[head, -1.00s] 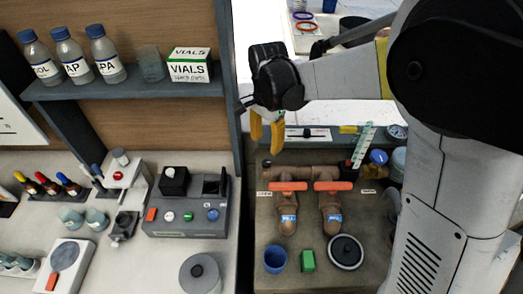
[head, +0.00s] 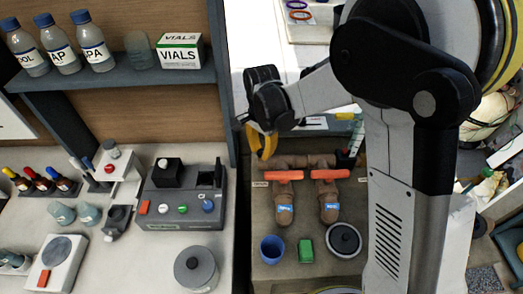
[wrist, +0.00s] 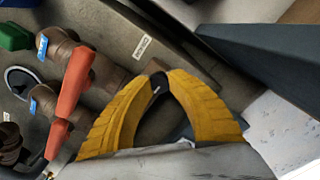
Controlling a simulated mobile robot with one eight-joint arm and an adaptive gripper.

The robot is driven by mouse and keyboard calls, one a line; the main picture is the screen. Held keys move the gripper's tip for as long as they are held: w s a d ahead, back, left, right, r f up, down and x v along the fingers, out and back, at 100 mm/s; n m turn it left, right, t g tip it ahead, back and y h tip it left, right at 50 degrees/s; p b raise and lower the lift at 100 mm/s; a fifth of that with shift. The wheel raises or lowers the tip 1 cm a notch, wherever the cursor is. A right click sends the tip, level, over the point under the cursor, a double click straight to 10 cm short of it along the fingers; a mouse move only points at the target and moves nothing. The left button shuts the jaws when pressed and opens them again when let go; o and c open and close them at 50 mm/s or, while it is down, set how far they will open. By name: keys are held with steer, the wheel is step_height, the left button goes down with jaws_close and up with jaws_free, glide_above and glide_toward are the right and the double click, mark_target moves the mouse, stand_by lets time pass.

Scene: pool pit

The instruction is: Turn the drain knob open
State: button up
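Two brown pipe valves with orange-red bar handles stand on a bench at the lower middle of the head view. The left handle (head: 283,176) and the right handle (head: 331,174) both lie crosswise over their pipes. My gripper (head: 265,155) has yellow fingers and hangs above and behind the left handle.
A blue cup (head: 272,249), a green block (head: 305,250) and a round black-and-white lid (head: 344,240) stand in front of the pipes. A dark shelf post (head: 219,80) rises left of my gripper. A grey control box (head: 180,206) is on the left counter.

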jaws_close()
steer(key=n+b, duration=0.1)
steer(key=n, duration=0.3)
steer(key=shift+n, duration=0.3)
steer(key=n+b, duration=0.1)
steer(key=n, duration=1)
steer(key=shift+n, duration=0.4)
steer(key=n+b, duration=0.1)
steer(key=n, duration=0.4)
steer(key=shift+n, duration=0.4)
